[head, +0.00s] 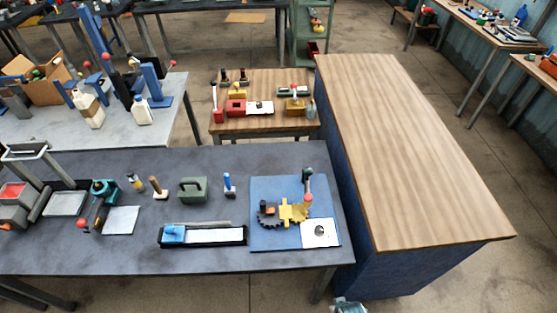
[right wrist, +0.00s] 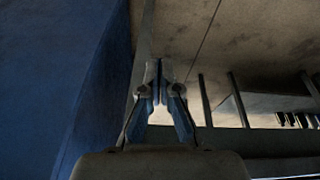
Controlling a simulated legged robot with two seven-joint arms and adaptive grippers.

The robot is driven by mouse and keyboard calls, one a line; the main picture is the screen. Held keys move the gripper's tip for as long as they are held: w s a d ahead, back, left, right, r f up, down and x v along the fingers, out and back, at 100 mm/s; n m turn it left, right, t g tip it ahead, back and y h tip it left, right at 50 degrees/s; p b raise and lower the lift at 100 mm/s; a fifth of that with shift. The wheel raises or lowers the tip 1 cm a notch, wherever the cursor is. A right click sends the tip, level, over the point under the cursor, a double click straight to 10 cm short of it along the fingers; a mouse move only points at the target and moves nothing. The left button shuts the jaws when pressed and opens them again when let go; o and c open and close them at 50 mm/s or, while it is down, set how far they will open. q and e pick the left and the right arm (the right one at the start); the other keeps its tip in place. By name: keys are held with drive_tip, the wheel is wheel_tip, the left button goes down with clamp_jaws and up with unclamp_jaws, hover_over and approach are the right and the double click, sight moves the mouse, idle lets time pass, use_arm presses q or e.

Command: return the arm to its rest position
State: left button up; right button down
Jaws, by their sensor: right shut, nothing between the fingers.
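My right gripper (right wrist: 157,70) points away from the camera in the right wrist view. Its two fingers are together, with nothing between them. A small grey part of my arm shows at the bottom edge of the head view, below the grey table's right corner. My left gripper is in neither view.
The grey table (head: 290,160) holds a blue board (head: 270,190) with a yellow tool, a green box (head: 193,189) and a black tray (head: 240,242). A wood-topped blue cabinet (head: 400,140) stands at its right with a bare top. In the right wrist view, a blue panel (right wrist: 75,80) fills the left side.

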drive_tip(key=s+f+g, duration=0.1)
drive_tip(key=s+f, duration=0.2)
drive_tip(key=f, duration=0.7)
drive_tip(key=s+f, duration=0.2)
drive_tip(key=f, duration=0.7)
drive_tip(key=s+d+f, duration=0.1)
drive_tip(key=s+f, duration=0.5)
drive_tip(key=s, duration=0.2)
drive_tip(key=s+d+f+g, duration=0.1)
drive_tip(key=s+d+f, duration=0.1)
drive_tip(key=s+f, duration=0.5)
drive_tip(key=shift+s+d+b, duration=0.25)
drive_tip(key=shift+s+b, duration=0.2)
drive_tip(key=shift+s, duration=0.05)
